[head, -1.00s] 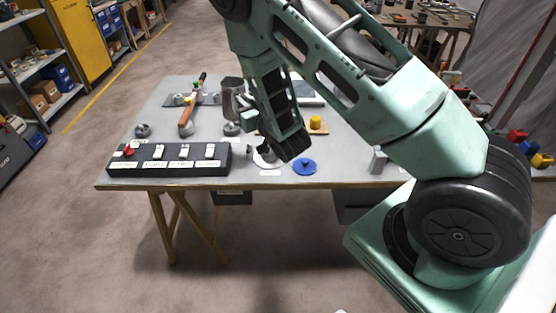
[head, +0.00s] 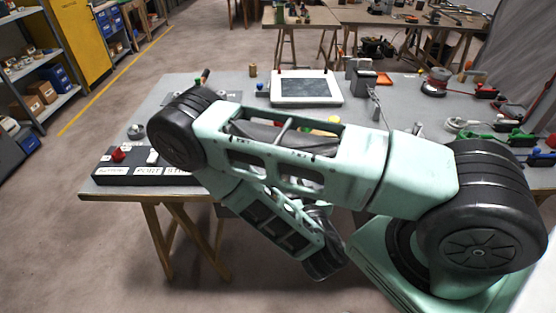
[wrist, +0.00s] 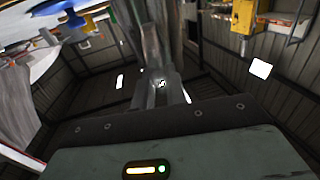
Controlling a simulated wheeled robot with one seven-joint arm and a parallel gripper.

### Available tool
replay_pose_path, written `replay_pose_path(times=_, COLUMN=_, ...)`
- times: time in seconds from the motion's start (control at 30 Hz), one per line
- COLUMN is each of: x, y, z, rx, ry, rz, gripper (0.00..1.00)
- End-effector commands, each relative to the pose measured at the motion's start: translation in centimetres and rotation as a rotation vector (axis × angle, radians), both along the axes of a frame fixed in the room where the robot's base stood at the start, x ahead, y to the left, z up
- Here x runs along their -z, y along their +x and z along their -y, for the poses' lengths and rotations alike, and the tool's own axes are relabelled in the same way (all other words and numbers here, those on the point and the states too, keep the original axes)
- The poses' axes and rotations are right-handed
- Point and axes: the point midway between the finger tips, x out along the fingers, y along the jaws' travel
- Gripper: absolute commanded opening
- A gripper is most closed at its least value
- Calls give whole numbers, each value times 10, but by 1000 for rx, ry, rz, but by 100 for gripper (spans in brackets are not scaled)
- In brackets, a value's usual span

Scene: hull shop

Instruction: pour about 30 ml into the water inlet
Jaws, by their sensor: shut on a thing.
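In the wrist view my gripper (wrist: 160,92) is shut on a grey, metal-looking thing (wrist: 153,45). Only a narrow part of it shows, so I cannot tell whether it is a jug or how it is tilted. In the head view my folded arm covers the front middle of the table, and the fingertips are hidden. The water inlet cannot be made out in either current view. A blue piece (wrist: 45,27) shows at the upper left of the wrist view.
A black switch panel (head: 125,174) with a red button (head: 118,155) stands at the table's (head: 90,190) front left. Cables and coloured connectors (head: 520,138) lie at the right. Floor is clear in front.

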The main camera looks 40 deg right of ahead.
Motion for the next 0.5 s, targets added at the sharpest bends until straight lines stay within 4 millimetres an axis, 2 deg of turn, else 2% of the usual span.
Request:
replay_pose_path(times=0.27, x=-1, y=-3, z=0, rx=2, ry=-1, rz=2, gripper=0)
replay_pose_path(times=0.5, x=-10, y=-1, z=2, rx=9, ry=12, rz=-31, gripper=0)
